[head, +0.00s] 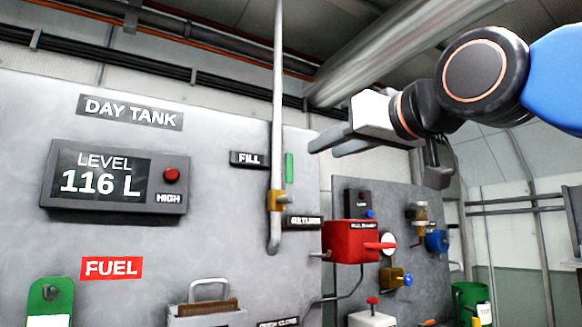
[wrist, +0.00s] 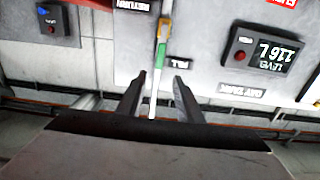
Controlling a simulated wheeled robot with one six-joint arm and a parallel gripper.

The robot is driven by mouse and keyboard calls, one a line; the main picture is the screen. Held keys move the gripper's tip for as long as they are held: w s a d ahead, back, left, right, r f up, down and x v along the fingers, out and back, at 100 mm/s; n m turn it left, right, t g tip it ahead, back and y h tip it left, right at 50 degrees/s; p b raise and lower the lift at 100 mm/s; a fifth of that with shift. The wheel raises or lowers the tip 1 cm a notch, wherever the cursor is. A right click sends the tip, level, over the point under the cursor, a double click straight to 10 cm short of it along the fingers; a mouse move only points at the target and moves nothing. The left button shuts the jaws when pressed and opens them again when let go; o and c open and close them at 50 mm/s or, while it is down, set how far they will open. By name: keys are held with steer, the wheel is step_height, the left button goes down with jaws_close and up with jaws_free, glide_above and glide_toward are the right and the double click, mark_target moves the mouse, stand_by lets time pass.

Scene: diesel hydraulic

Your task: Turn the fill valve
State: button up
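The fill valve has a brass body (head: 277,201) on the thin vertical pipe, just below and right of the FILL label (head: 248,158). Its green lever (head: 289,167) stands upright beside the pipe, above the body. In the wrist view, which is upside down, the brass body (wrist: 163,28) and the green lever (wrist: 161,53) show beyond the fingers. My gripper (head: 325,148) is to the right of the lever in the head view, apart from it, with its fingers pointing left. In the wrist view my gripper (wrist: 160,77) is open and empty, with the pipe line showing between its fingers.
A RETURN label (head: 303,222) is below the valve. A red box (head: 350,241) with a red lever is lower right. The day tank level display (head: 114,178) reads 116 L on the left. A large duct (head: 395,50) runs overhead.

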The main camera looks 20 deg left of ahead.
mark_target(290, 165)
steer(key=x, duration=1.5)
steer(key=shift+w+a, duration=0.15)
steer(key=shift+w, duration=0.05)
jaws_close()
